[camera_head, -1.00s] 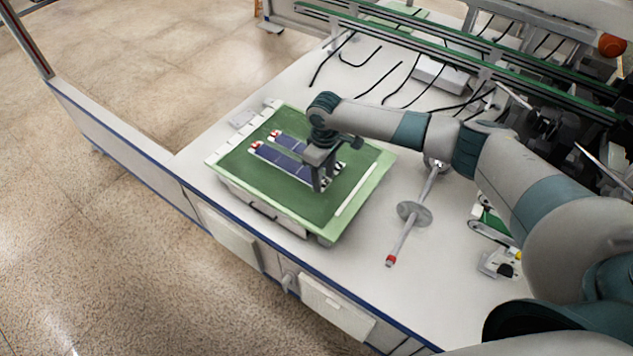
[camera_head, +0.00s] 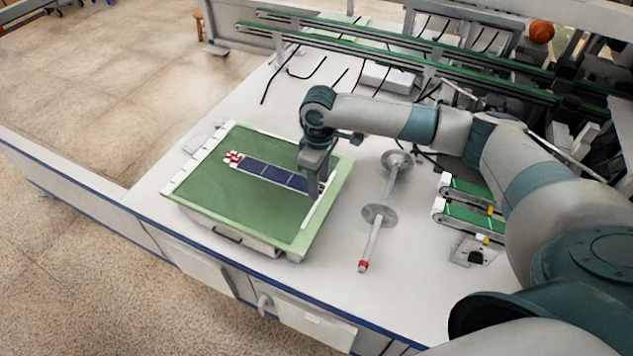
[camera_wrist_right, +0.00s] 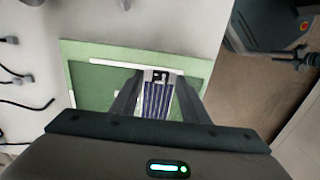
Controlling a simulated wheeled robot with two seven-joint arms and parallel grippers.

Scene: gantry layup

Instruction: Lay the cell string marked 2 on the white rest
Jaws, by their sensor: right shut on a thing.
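A dark blue cell string (camera_head: 272,174) with a red and white left end shows over the green board (camera_head: 225,205). My right gripper (camera_head: 316,190) is at its right end, near the board's right edge. In the right wrist view the fingers (camera_wrist_right: 157,85) are shut on the string (camera_wrist_right: 157,98), with a dark mark on its white end; I cannot read the number. White strips run along the board's left and right edges; the right one (camera_head: 312,215) also shows in the wrist view (camera_wrist_right: 120,66). I cannot tell which is the rest, or the string's height. My left gripper is not in view.
Small green conveyors (camera_head: 473,215) are further right. Black cables and long green rails (camera_head: 400,50) lie behind. The table between board and rod is clear.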

